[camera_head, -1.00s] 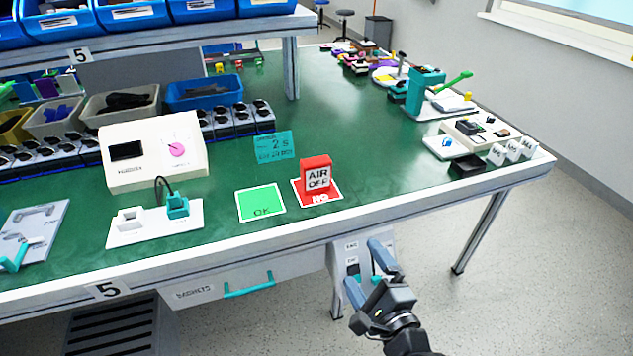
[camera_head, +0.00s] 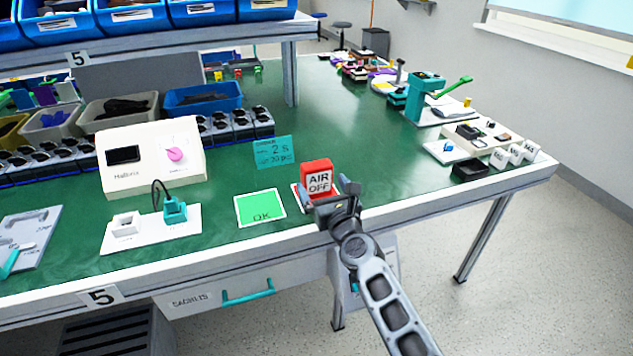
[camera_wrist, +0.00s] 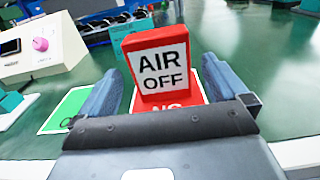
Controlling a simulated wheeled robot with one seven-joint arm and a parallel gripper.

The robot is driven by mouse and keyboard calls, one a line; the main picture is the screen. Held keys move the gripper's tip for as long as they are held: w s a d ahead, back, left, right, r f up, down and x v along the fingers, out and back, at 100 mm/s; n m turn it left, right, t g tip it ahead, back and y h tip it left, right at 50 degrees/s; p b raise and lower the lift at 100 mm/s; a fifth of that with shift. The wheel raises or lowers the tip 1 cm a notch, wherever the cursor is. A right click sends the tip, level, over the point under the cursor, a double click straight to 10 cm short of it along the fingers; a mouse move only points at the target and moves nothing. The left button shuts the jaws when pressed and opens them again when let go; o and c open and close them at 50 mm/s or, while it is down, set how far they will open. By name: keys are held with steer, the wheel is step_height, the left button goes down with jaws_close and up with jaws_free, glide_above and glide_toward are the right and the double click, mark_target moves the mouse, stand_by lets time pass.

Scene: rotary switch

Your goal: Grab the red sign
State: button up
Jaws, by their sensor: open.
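The red sign (camera_head: 317,178), a block with a white "AIR OFF" label, stands upright on a red card (camera_head: 301,196) near the table's front edge. In the wrist view the sign (camera_wrist: 160,68) is in the middle, between and just beyond the fingers. My gripper (camera_head: 330,191) is open, in front of the sign on its near side. In the wrist view its blue-grey fingers (camera_wrist: 165,95) lie left and right of the sign, with gaps on both sides. The lower part of the red card is hidden by my gripper.
A green "OK" card (camera_head: 260,208) lies left of the sign. A teal display card (camera_head: 273,152) stands behind it. A white box with a pink knob (camera_head: 151,157) and a white base with a teal plug (camera_head: 150,229) are further left.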

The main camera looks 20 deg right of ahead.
mark_target(319, 181)
steer(key=w+b, duration=0.1)
steer(key=w, duration=0.4)
steer(key=shift+b, duration=0.3)
steer(key=c, duration=0.9)
